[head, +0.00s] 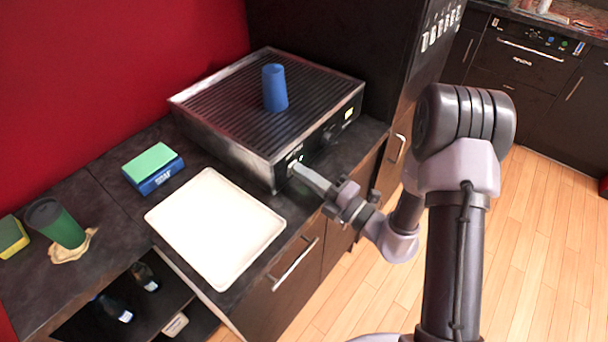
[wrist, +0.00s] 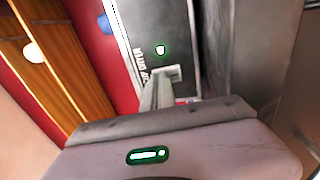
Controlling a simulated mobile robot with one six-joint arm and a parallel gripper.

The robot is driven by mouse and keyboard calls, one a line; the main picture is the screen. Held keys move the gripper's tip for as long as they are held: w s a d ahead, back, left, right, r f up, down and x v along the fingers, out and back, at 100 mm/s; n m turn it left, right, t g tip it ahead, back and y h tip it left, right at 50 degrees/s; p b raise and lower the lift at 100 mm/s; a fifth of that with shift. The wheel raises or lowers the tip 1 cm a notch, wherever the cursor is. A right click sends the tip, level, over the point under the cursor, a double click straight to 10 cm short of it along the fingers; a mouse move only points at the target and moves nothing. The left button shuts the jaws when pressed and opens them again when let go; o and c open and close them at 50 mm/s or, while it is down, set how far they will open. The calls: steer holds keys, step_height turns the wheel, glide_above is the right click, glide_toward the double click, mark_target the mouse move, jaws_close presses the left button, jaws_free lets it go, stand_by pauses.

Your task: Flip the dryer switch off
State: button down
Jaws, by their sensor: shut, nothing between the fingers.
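The dryer (head: 225,105) is a metal box with a ribbed dark top, standing on the counter against the red wall. In the wrist view the dark panel (wrist: 178,28) shows white lettering and a green-lit mark (wrist: 160,49) just above my fingertips. The switch cannot be made out clearly; the fingers cover that part of the panel. I cannot tell whether they touch it.
A blue cup (head: 274,88) stands on the dryer. A white tray (head: 214,226) lies in front of it on the counter. A blue box with a green top (head: 152,166), a green cup (head: 55,224) and a sponge (head: 12,236) are at the left. The wooden floor at right is open.

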steer(key=r+p, duration=0.1)
steer(key=p, duration=0.4)
steer(key=shift+w+a+r+g+h, duration=0.1)
steer(key=shift+a+r+g+h, duration=0.05)
steer(key=shift+r+g+h, duration=0.2)
steer(key=p, duration=0.3)
steer(key=shift+r+h, duration=0.1)
steer(key=shift+h, duration=0.15)
steer(key=shift+w, duration=0.15)
stand_by(0.7)
